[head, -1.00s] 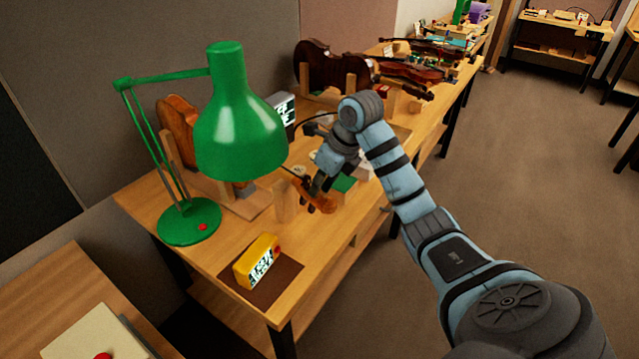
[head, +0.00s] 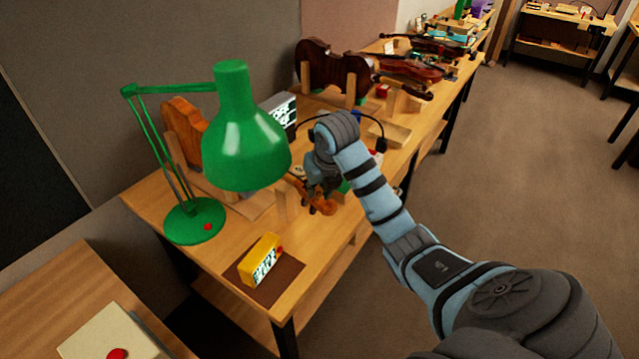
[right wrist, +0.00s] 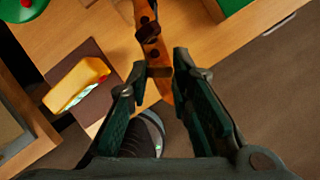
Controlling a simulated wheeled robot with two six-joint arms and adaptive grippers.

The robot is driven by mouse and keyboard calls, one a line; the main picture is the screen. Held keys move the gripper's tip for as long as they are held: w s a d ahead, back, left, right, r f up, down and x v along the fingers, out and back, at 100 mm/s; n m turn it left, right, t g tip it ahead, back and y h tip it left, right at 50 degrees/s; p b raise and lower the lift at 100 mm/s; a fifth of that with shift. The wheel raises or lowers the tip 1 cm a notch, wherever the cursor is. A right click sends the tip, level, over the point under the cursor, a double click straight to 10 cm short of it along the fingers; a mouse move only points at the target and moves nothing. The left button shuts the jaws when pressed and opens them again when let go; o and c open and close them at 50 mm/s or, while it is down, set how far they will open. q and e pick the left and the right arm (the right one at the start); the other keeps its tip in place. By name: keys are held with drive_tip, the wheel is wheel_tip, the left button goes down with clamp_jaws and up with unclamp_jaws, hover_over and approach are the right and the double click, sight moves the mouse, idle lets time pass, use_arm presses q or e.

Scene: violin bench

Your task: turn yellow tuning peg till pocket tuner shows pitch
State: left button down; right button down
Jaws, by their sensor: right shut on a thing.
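The violin's pegbox and scroll (head: 324,207) stick out over the bench near its front edge. The pegbox (right wrist: 151,42) also shows in the right wrist view, with dark round spots on it. My right gripper (head: 314,190) is at the pegbox. My left gripper is out of view.
A green desk lamp (head: 240,135) stands left of the pegbox and hides part of the bench (head: 230,225). Violins (head: 330,68) and small parts fill the far end. A box with a red button (head: 117,352) is at lower left. Floor at right is clear.

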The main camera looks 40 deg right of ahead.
drive_tip(key=shift+w+r+m, duration=0.1)
drive_tip(key=shift+m, duration=0.5)
drive_tip(key=c, duration=1.5)
unclamp_jaws()
drive_tip(key=shift+o, duration=0.3)
drive_tip(key=shift+w, duration=0.1)
